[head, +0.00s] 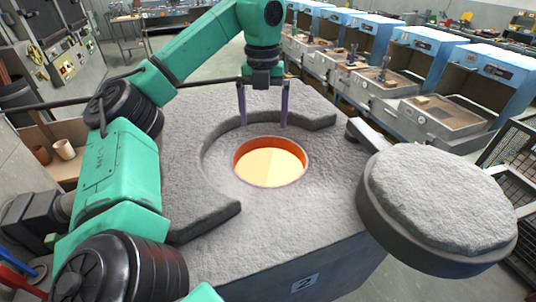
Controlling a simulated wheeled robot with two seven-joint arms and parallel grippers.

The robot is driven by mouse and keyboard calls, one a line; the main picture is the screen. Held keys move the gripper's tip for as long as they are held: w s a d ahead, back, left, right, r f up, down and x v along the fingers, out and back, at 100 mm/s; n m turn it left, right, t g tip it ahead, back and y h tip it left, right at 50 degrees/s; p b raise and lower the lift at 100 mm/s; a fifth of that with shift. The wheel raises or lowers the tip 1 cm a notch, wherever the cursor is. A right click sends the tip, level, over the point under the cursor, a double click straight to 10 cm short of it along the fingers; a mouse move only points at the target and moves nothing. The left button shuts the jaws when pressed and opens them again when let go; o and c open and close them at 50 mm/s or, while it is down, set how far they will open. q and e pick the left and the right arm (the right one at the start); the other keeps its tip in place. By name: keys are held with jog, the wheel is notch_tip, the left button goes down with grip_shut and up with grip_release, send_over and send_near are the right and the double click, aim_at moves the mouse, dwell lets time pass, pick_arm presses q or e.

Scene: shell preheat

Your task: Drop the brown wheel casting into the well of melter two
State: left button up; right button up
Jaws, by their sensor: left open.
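Melter two (320,195) is a rough grey block with a "2" plate on its front. Its round well (270,162) is open, with a glowing orange wall and bright pale yellow melt inside. Its thick round lid (440,205) is swung out to the right, clear of the well. My left gripper (263,118) points down at the back edge of the well, its two fingers wide apart with nothing between them. I do not see the brown wheel casting. My right gripper is not in view.
A raised curved rim (205,222) partly surrounds the well. Blue-hooded stations (440,65) line the back right. A dark mesh guard (515,165) stands at the right edge. Small brown cups (64,149) sit on a shelf at the left.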

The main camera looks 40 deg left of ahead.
pick_arm(q)
notch_tip(320, 180, up, 6)
dwell(0.4)
dwell(0.5)
